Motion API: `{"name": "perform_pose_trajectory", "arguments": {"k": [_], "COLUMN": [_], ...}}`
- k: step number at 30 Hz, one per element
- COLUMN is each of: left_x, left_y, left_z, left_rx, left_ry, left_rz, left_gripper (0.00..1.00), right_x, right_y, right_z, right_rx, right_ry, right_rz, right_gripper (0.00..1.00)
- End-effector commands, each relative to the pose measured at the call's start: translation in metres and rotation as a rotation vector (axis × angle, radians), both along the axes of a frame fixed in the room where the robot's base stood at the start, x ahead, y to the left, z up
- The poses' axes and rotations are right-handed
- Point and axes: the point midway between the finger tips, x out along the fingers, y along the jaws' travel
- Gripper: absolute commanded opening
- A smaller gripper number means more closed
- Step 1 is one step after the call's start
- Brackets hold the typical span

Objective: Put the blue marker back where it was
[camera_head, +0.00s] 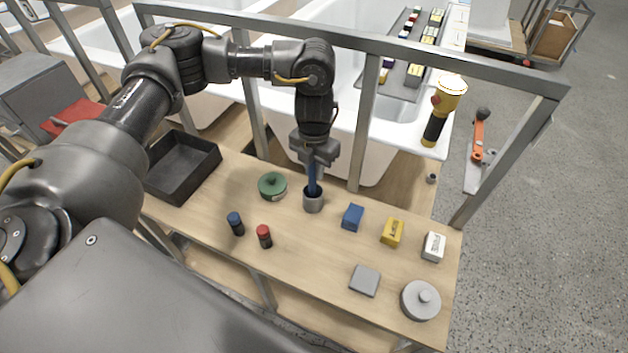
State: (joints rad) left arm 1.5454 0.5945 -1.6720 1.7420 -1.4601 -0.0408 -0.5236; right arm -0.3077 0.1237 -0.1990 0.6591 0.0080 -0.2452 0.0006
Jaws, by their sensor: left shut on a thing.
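The blue marker (312,182) is upright in my left gripper (313,166), which is shut on its upper part. The marker's lower end is at the mouth of a small grey cylindrical cup (313,203) on the wooden table; it looks to be in the cup, but I cannot tell how deep. The marker's top is hidden by the gripper. A short dark blue capped object (236,222) stands on the table to the left, beside a similar red-capped one (264,235). My right gripper is not in view.
The wooden table (300,268) also holds a black tray (180,168), a green lidded pot (271,185), a blue block (352,217), a yellow block (392,232), a white block (433,246), a grey square (364,280) and a grey round lid (420,299). A metal frame rail (400,50) crosses behind the arm.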

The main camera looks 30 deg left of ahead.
Motion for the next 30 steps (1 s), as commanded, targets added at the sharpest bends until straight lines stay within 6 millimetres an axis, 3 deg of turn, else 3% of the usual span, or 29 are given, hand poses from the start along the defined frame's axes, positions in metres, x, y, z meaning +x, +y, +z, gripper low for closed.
{"name": "perform_pose_trajectory", "arguments": {"k": [10,23,24,28,30], "left_x": [-0.001,0.000,0.000,0.000,0.000], "left_y": [0.000,0.000,0.000,0.000,0.000], "left_z": [-0.039,-0.046,-0.045,-0.045,-0.045], "left_rx": [0.000,0.000,0.000,0.001,0.001], "left_ry": [0.002,0.001,0.000,0.000,0.000], "left_rz": [0.000,0.000,0.000,0.000,0.000], "left_gripper": [0.00,0.00,0.20,0.37,0.39], "right_x": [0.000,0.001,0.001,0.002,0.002], "right_y": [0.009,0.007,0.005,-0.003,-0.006], "right_z": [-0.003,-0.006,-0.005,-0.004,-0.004], "right_rx": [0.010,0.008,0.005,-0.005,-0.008], "right_ry": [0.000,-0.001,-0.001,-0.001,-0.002], "right_rz": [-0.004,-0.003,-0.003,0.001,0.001], "right_gripper": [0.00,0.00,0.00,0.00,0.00]}}
